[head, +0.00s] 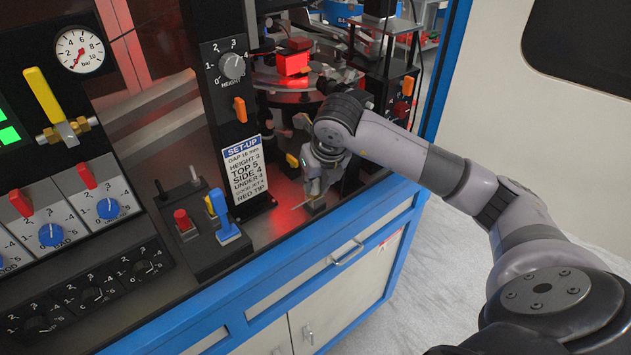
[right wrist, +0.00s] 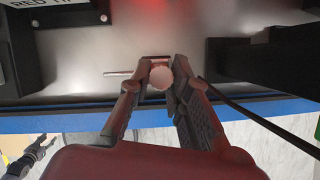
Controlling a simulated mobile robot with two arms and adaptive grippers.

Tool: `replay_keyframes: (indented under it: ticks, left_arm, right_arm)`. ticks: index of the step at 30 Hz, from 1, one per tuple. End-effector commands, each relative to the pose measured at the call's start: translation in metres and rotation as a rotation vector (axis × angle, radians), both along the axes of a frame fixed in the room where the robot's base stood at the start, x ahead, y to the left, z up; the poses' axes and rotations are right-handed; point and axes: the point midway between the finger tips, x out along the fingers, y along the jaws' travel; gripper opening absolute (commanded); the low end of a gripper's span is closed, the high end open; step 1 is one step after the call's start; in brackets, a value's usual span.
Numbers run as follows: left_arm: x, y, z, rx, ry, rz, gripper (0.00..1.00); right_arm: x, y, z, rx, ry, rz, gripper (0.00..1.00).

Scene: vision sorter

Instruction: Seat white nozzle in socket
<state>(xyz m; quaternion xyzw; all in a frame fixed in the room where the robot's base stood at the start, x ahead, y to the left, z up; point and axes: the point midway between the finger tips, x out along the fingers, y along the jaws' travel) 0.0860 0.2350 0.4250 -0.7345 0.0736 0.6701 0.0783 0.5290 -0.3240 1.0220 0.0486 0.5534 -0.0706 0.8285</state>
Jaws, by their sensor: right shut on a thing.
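My right gripper (head: 312,190) is low over the machine's deck, beside the set-up card. In the right wrist view its two fingers (right wrist: 160,82) are shut on a pale round thing, which I take to be the white nozzle (right wrist: 160,77), seen end-on. A thin pale rod (right wrist: 122,73) sticks out to the left at the fingertips. A small block (head: 316,208) shows just below the gripper in the head view; I cannot tell whether it is the socket or whether the nozzle touches it. A dark claw-like shape, apparently my left gripper (right wrist: 38,150), shows small at lower left.
The set-up card (head: 245,175) is on a black post left of the gripper. A control box with a blue lever (head: 226,222) stands further left. A red-lit turntable (head: 290,85) with a red block (head: 293,63) is behind. The blue cabinet edge (head: 300,260) runs in front.

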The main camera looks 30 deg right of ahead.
Motion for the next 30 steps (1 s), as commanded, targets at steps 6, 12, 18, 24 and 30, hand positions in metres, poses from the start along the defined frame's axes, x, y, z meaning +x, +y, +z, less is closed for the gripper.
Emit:
replay_keyframes:
  ticks: [6,12,18,24,30]
  left_arm:
    - [-0.0001,-0.0001,-0.0052,0.0,0.0,0.0,0.4]
    - [-0.0001,-0.0001,-0.0047,0.0,0.0,0.0,0.4]
    - [-0.0001,-0.0002,-0.0047,0.0,0.0,0.0,0.4]
    - [0.0,-0.0002,-0.0047,0.0,0.0,0.0,0.4]
    - [0.0,-0.0003,-0.0047,0.0,0.0,0.0,0.4]
  right_arm:
    - [0.0002,-0.0001,-0.0052,0.0,-0.001,0.0,0.0]
    - [0.0001,-0.0001,-0.0047,0.0,-0.001,0.0,0.28]
    - [0.0001,-0.0001,-0.0048,0.0,0.0,0.0,0.41]
    - [0.0,-0.0001,-0.0048,0.0,0.0,0.0,0.41]
    - [0.0,0.0,-0.0051,0.0,0.0,0.0,0.53]
